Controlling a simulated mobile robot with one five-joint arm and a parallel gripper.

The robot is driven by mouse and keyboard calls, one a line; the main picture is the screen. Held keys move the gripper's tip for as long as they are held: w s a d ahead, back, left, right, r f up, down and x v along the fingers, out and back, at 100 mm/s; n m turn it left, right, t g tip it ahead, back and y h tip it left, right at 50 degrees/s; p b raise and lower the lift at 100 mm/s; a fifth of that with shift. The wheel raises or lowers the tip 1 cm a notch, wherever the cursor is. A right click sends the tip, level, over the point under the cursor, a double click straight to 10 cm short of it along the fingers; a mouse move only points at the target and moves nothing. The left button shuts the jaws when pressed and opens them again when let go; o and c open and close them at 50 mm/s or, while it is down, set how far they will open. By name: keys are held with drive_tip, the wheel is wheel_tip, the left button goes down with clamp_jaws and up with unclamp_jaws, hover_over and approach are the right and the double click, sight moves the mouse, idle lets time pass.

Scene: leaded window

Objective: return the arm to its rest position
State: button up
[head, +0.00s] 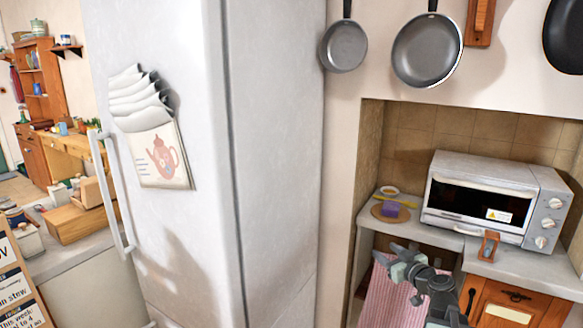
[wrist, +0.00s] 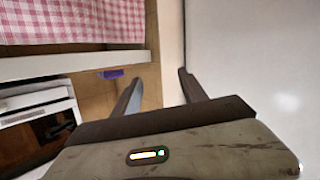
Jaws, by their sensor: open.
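My arm rises from the lower right of the head view, with my gripper (head: 390,260) in front of the counter and the pink checked cloth. In the wrist view, the two dark fingers of my gripper (wrist: 160,80) stand apart with nothing between them. My gripper is open and empty. The fridge's pale side fills the right of the wrist view, close beside the fingers; I cannot tell the exact gap.
The white fridge (head: 275,150) stands left of the arm. A toaster oven (head: 480,198) and a purple block (head: 390,209) on a round board are on the counter. The pink checked cloth (head: 390,300) hangs below. Pans (head: 427,50) hang above.

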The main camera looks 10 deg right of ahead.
drive_tip(key=s+a+f+n+g+y, duration=0.1)
drive_tip(key=s+a+f+g, duration=0.2)
drive_tip(key=a, duration=0.7)
drive_tip(key=s+a+f+n+g+y, duration=0.1)
drive_tip(key=a+f+n+g, duration=0.15)
drive_tip(key=a+f, duration=0.45)
drive_tip(key=s+a+f+n+g+y, duration=0.1)
drive_tip(key=s+a+f+g, duration=0.2)
drive_tip(key=a, duration=0.9)
drive_tip(key=s+d+f+m+g+h, duration=0.6)
drive_tip(key=s+d+m+g, duration=0.15)
drive_tip(key=s, duration=0.35)
wheel_tip(320, 180, up, 12)
drive_tip(key=m+p, duration=0.1)
drive_tip(key=p, duration=1.1)
drive_tip(key=shift+t, duration=0.3)
drive_tip(key=shift+w+r, duration=0.1)
